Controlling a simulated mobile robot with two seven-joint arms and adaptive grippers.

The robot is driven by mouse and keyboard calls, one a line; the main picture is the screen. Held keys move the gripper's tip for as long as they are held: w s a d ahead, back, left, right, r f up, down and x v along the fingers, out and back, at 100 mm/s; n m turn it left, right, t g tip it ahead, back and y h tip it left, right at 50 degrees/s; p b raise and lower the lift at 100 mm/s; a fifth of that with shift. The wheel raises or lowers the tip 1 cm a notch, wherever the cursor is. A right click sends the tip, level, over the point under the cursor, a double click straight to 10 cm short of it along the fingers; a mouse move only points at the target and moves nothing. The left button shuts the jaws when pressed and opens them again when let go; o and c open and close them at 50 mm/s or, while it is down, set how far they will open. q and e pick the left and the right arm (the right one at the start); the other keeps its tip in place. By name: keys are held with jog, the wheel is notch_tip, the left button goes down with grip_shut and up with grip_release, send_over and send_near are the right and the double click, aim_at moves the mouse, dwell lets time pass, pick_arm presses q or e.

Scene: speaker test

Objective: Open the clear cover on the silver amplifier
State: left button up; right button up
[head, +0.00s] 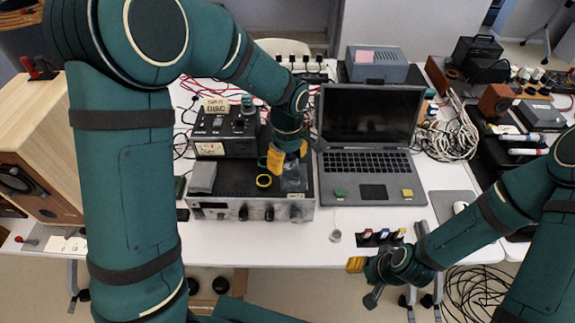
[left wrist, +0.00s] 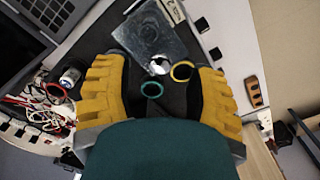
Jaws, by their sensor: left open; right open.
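The silver amplifier (head: 228,212) sits at the front of the white table, with knobs on its front panel and a dark top. The clear cover (head: 292,182) is a see-through box at the amplifier's right front; it also shows in the left wrist view (left wrist: 150,32) and looks closed. My left gripper (head: 284,160) is open above the amplifier top, just behind the cover. In the left wrist view its yellow fingers (left wrist: 157,70) are apart, with the cover beyond their tips; contact is not visible. My right gripper (head: 363,280) is open and empty in front of the table edge.
A yellow ring (head: 264,181) and a teal ring (left wrist: 152,89) lie on the amplifier top, near a grey block (head: 202,177). A dark meter box (head: 225,132) stands behind. An open laptop (head: 372,165) is close on the right; a wooden speaker (head: 45,130) is left.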

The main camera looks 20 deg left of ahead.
pick_arm(q)
jog(key=shift+f, duration=1)
grip_shut()
